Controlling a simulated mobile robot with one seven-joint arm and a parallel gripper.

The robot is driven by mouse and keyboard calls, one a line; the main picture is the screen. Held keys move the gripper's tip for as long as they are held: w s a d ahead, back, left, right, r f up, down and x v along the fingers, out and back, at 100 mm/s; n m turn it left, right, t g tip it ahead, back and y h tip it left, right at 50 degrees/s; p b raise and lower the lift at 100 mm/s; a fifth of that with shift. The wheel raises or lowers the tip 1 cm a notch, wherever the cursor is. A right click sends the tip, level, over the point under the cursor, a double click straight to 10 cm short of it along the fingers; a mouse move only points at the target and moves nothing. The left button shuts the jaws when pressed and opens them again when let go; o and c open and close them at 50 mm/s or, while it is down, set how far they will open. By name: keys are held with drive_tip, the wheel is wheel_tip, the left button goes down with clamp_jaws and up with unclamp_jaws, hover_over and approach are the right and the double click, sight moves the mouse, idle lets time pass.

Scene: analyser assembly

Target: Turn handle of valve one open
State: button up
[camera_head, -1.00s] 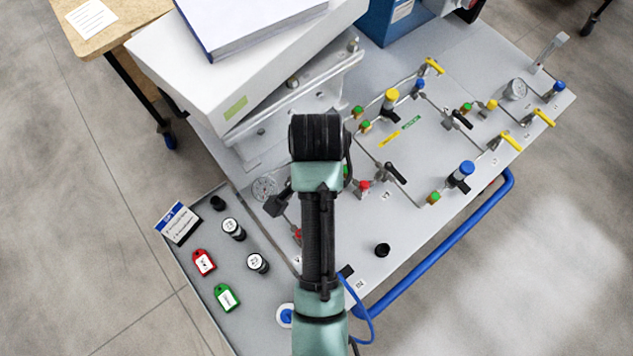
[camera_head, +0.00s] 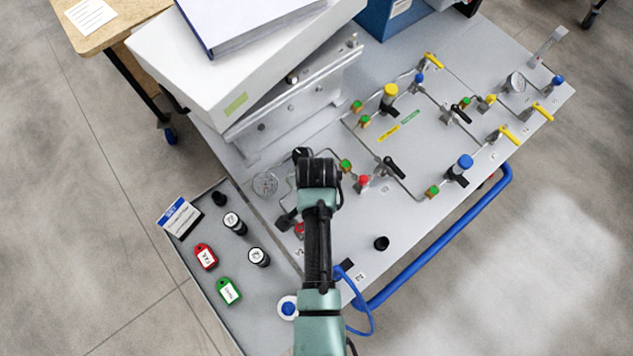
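My arm reaches up the middle of the view, and its black end (camera_head: 320,173) is over the left part of the grey panel (camera_head: 330,245). The fingers of my gripper are hidden, so I cannot tell whether they are open or shut. Beside the arm on the left is a dark block-shaped fitting (camera_head: 287,220), partly covered. A red fitting (camera_head: 300,230) sits just below it. Right of the arm are a red-capped fitting (camera_head: 363,181) and a black lever handle (camera_head: 394,167). The valve labels are too small to read, so I cannot tell which is valve one.
A pressure gauge (camera_head: 265,184) lies left of the arm. Yellow-handled valves (camera_head: 509,134) and a blue knob (camera_head: 465,161) are at right. A white box (camera_head: 190,70) overhangs the back left. A side tray (camera_head: 215,315) holds red and green tags. A blue rail (camera_head: 440,250) runs along the front.

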drive_tip(key=shift+c, duration=0.3)
clamp_jaws()
